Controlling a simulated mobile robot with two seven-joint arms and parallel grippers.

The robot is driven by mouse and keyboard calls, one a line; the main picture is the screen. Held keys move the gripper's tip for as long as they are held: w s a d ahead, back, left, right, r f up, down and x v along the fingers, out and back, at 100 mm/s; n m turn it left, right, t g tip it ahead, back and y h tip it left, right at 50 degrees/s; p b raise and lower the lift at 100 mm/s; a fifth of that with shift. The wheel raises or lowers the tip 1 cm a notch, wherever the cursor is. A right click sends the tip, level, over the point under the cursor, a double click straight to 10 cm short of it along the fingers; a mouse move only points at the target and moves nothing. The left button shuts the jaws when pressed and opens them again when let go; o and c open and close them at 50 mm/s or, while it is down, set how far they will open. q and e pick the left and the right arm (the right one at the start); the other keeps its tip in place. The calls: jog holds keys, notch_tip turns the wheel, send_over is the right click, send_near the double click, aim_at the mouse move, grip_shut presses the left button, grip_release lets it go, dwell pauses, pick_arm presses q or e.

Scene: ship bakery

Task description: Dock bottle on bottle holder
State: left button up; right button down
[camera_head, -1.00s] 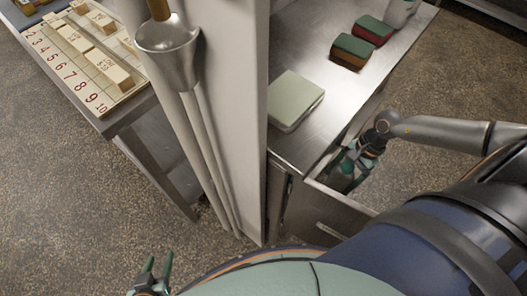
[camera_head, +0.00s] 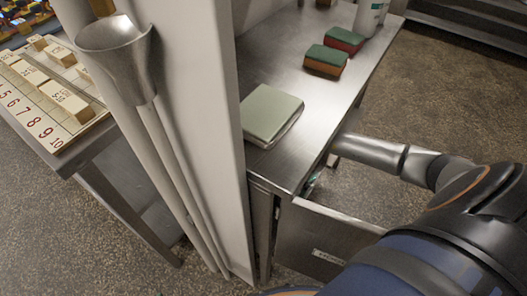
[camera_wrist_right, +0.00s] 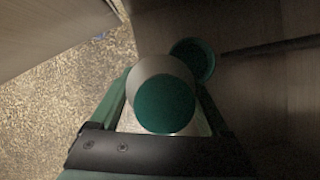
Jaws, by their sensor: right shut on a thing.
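In the right wrist view a pale bottle (camera_wrist_right: 165,105) with a round dark green end lies between the two green fingers of my right gripper (camera_wrist_right: 163,85). The gripper is shut on it. A second round green thing (camera_wrist_right: 195,58) shows just beyond the bottle; I cannot tell what it is. In the head view my right arm reaches in under the steel counter's right edge, and its gripper and the held bottle are mostly hidden there. No bottle holder can be made out clearly. My left gripper is out of view.
The steel counter (camera_head: 305,95) carries a pale green box (camera_head: 271,115), two sponges (camera_head: 325,60) and a white bottle (camera_head: 368,16). An open drawer (camera_head: 325,240) juts out below. A pale post (camera_head: 190,110) with a metal cup (camera_head: 115,50) stands left, beside a numbered board (camera_head: 45,125).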

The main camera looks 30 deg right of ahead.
jog(key=w+a+f, duration=0.1)
jog(key=w, duration=0.1)
jog(key=w+a, duration=0.1)
jog(key=w, duration=0.1)
jog(key=w+a+f+b, duration=0.1)
jog(key=w+a, duration=0.1)
jog(key=shift+a+f, duration=0.1)
jog(key=shift+f, duration=0.65)
jog(key=shift+f+b, duration=0.2)
jog(key=shift+b, duration=0.1)
grip_release()
jog(key=shift+r, duration=0.1)
